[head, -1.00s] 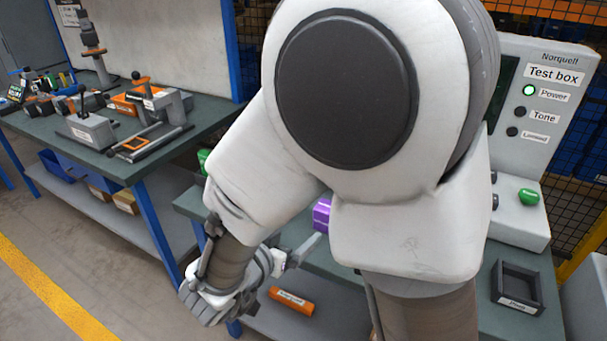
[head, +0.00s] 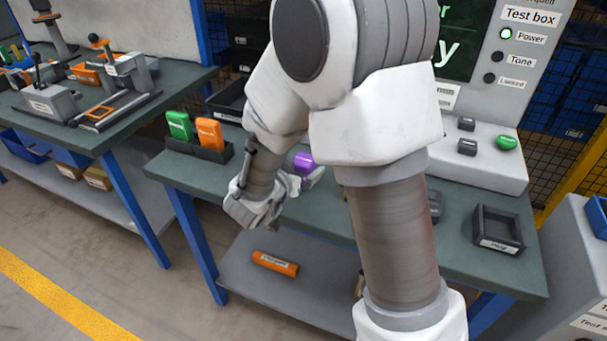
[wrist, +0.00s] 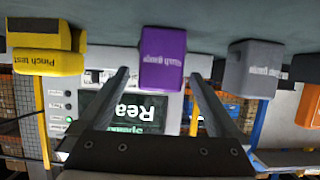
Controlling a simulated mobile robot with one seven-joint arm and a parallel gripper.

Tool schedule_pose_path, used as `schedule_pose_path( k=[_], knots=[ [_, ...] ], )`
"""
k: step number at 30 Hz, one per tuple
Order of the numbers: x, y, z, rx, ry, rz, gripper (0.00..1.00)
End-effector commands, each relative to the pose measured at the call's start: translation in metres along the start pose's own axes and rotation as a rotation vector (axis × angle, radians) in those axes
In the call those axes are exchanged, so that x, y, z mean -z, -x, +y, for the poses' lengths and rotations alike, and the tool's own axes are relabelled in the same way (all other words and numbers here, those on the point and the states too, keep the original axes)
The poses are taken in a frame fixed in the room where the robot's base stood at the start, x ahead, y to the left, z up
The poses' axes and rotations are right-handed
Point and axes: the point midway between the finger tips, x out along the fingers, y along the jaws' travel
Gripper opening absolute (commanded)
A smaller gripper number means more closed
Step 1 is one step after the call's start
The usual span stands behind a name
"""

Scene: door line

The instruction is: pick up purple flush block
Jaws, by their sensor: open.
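The purple flush block (wrist: 162,60) is near the middle of the wrist view, with lettering on its face. That view shows the scene upside down. My gripper (wrist: 160,75) is open, with one finger towards each side of the block and nothing held. I cannot tell how far the fingertips reach along it. In the head view the purple block (head: 304,161) shows as a small patch on the green bench beside my gripper (head: 311,180). My arm hides part of the bench around it.
A yellow block (wrist: 46,50) marked "Pinch test" and a grey block (wrist: 253,68) stand either side of the purple one, with gaps between. Behind is the test box (head: 470,150). A dark tray (head: 497,230) lies right; a holder with green and orange blocks (head: 200,148) stands left.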

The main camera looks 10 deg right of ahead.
Motion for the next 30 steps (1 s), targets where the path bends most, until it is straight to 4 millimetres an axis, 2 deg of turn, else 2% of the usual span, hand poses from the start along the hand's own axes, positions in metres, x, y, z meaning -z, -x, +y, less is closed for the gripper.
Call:
schedule_pose_path(
  k=[1,4,13,27,29,30],
  knots=[
    [-0.003,-0.009,0.001,-0.002,-0.001,0.0,0.97],
    [-0.002,-0.02,0.0,0.0,0.0,0.0,0.97],
    [0.0,-0.024,0.0,0.002,0.001,0.001,0.97],
    [-0.001,-0.023,0.0,0.002,0.001,0.001,0.13],
    [-0.001,-0.023,0.0,0.002,0.001,0.001,0.02],
    [-0.001,-0.023,0.0,0.002,0.001,0.001,0.0]
  ],
)
